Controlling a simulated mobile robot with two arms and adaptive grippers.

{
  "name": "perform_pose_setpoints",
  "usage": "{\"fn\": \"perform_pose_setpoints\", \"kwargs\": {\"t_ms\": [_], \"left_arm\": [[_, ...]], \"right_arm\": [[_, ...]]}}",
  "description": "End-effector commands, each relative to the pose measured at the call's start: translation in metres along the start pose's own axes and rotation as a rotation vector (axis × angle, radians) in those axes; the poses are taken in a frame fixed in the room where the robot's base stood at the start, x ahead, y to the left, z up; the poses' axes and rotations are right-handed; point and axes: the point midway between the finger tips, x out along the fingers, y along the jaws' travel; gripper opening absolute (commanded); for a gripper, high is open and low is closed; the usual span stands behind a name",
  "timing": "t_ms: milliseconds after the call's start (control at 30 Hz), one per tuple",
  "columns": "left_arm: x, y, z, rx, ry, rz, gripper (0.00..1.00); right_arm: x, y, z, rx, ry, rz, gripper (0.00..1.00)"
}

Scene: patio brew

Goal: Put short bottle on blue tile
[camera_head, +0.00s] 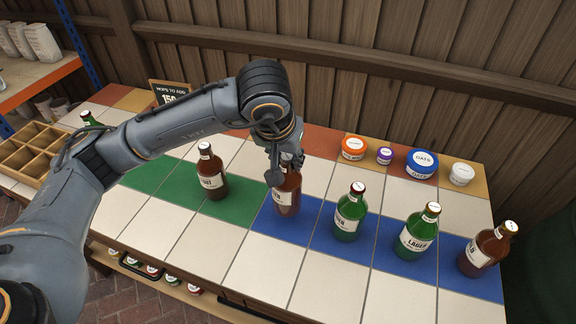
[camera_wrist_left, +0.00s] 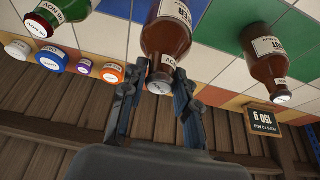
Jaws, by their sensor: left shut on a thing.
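My left gripper (camera_head: 287,163) is shut on the neck of a brown bottle (camera_head: 287,196). The bottle is upright over the leftmost blue tile (camera_head: 268,226); I cannot tell whether its base touches the tile. In the left wrist view this bottle (camera_wrist_left: 167,38) sits between the two fingers of the gripper (camera_wrist_left: 155,88). Another brown bottle (camera_head: 212,175) stands on the green tiles (camera_head: 176,187), left of the held one. A green bottle (camera_head: 348,215) stands on the blue row to the right. My right gripper is not in view.
Another green bottle (camera_head: 418,235) and a brown bottle (camera_head: 486,250) stand further right on blue. Several lidded jars, including a blue one (camera_head: 422,163), line the back edge. A wooden crate (camera_head: 32,152) is at the left. White tiles in front (camera_head: 262,272) are clear.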

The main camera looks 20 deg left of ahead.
Motion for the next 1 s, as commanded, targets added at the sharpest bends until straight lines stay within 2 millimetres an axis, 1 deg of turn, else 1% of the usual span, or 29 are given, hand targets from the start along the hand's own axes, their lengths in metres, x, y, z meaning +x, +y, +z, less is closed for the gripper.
{"fn": "perform_pose_setpoints", "kwargs": {"t_ms": [67,167,300,400,700,833,867,900,967,1000], "left_arm": [[0.004,0.0,-0.003,-0.001,0.002,0.0,0.0],[0.015,0.0,-0.004,-0.002,-0.001,-0.001,0.0],[0.03,0.0,0.004,0.0,-0.002,0.0,0.0],[0.038,0.0,0.006,-0.001,0.0,0.0,0.0],[0.04,-0.001,0.007,-0.001,0.004,0.0,0.0],[0.043,-0.001,0.008,-0.001,0.004,0.0,0.0],[0.044,-0.001,0.009,0.0,0.001,-0.001,0.32],[0.043,-0.001,0.009,0.0,0.0,-0.001,0.4],[0.043,-0.001,0.009,0.0,0.0,-0.001,0.52],[0.043,-0.001,0.009,0.0,0.0,-0.001,0.53]], "right_arm": [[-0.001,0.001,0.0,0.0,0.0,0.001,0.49],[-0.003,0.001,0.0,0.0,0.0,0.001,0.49],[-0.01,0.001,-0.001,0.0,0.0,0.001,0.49],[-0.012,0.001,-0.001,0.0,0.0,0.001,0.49],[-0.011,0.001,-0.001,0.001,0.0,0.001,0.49],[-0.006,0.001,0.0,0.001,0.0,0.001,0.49],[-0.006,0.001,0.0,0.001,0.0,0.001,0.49],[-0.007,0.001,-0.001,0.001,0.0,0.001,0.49],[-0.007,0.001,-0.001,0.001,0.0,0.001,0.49],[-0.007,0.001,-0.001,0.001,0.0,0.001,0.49]]}}
